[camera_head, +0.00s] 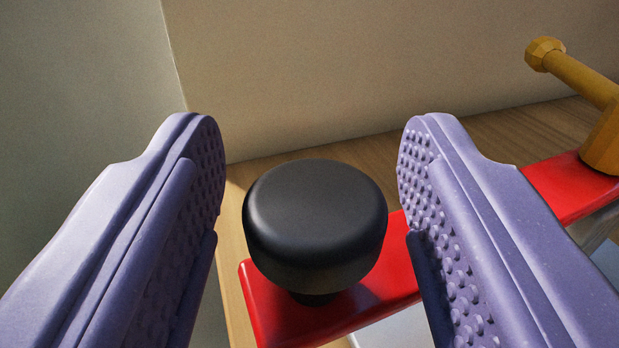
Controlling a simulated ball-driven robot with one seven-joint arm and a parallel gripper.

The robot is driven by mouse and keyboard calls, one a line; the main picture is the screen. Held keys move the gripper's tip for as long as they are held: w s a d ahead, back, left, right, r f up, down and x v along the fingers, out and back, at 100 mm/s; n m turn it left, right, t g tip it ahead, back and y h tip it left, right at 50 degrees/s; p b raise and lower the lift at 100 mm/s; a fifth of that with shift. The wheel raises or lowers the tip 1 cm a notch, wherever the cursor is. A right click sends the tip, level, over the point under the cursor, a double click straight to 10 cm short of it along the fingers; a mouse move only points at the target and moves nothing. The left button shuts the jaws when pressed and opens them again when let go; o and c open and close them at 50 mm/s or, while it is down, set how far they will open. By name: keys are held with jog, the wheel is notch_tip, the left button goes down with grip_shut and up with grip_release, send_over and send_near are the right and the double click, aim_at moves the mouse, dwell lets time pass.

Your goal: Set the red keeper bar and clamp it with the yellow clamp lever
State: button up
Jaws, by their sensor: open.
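The red keeper bar (395,262) runs from the lower middle up to the right edge of the view. A black round knob (315,222) stands on its near left end. My gripper (312,165) is open, with one purple studded finger on each side of the knob. Gaps show between the knob and both fingers. The right finger hides part of the bar. The yellow clamp lever (575,78) is at the upper right, with its handle pointing up and left and its base at the bar's far end. Whether the lever presses on the bar I cannot tell.
A wooden surface (510,133) lies behind the bar and ends at a beige wall (380,65). A grey-green wall or panel (85,75) fills the left. A pale metallic part (596,228) shows beneath the bar at the right.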

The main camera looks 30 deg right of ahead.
jog(key=p+v, duration=0.1)
jog(key=v, duration=0.6)
jog(key=shift+s+a+p, duration=0.25)
jog(key=shift+s+p, duration=0.1)
jog(key=shift+p, duration=0.05)
